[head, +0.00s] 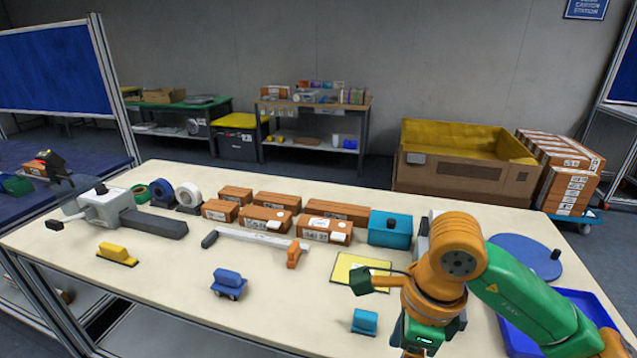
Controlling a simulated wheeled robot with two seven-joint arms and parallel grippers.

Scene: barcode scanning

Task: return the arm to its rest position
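My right arm (510,300), green and orange, comes in from the lower right. Its orange joint (458,258) stands over the right part of the table (170,285). The arm bends down from there to a green and dark wrist part (424,334) near the bottom edge. I cannot make out two fingertips, so whether the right gripper is open or shut is unclear. A small dark green piece (368,282) shows left of the orange joint, in front of the yellow-bordered pad (350,268). I cannot tell what it belongs to. My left arm and gripper do not show.
Brown boxes (324,230), a teal box (390,229) and tape rolls (188,194) stand along the back. A grey device (105,212) stands at left. Small yellow (117,252), blue (228,280) and teal (365,319) items lie in front. A blue tray (512,335) sits behind my arm.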

